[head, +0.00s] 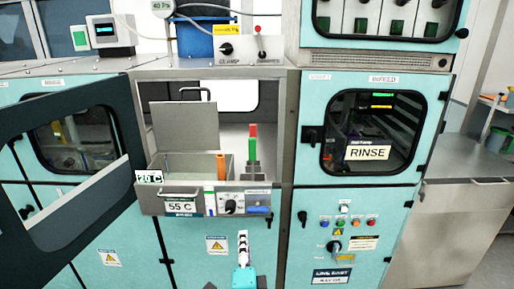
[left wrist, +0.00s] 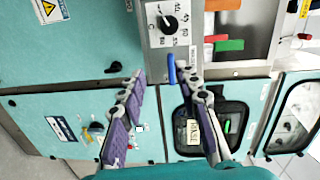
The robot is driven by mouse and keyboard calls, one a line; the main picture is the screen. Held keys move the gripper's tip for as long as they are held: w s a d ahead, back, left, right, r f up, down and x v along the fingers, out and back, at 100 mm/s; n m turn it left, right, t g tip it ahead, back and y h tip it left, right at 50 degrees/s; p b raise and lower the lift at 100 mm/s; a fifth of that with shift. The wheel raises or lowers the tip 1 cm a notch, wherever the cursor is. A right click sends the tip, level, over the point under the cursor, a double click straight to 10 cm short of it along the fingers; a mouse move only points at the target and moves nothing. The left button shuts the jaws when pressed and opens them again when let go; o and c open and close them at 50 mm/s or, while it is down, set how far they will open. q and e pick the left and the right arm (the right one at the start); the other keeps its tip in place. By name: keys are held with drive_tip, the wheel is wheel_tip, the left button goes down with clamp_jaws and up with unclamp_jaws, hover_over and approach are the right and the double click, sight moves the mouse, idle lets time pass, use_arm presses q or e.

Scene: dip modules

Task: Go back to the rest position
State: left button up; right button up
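My left gripper (head: 243,240) shows at the bottom middle of the head view, in front of the teal cabinet and below the bath unit's control panel (head: 243,201). In the left wrist view its two purple-padded fingers (left wrist: 158,68) are spread apart, with nothing held between them. A small blue part (left wrist: 171,68) shows by the right fingertip; whether it touches the finger cannot be told. My right gripper is in neither view.
A steel bath (head: 190,165) with a raised lid holds an orange module (head: 221,166). A green and red module (head: 252,152) stands beside it. A dark-framed door (head: 62,165) stands open at left. The RINSE window (head: 370,130) is at right.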

use_arm(q)
drive_tip(key=s+a+f+n+g+y, duration=0.1)
drive_tip(key=s+a+f+n+g, duration=0.2)
drive_tip(key=a, duration=0.4)
drive_tip(key=s+a+f+n+g+y, duration=0.2)
drive_tip(key=a+f+n+g, duration=0.1)
drive_tip(key=a+n, duration=0.35)
drive_tip(key=s+f+n+g+h, duration=0.2)
drive_tip(key=s+n, duration=0.1)
drive_tip(key=s, duration=0.2)
drive_tip(key=s+a+f+n+g+h, duration=0.1)
drive_tip(key=s+f+n+g+h, duration=0.1)
drive_tip(key=s, duration=0.3)
drive_tip(key=shift+s+f+n, duration=0.25)
drive_tip(key=shift+f+n, duration=0.1)
drive_tip(key=shift+n, duration=0.5)
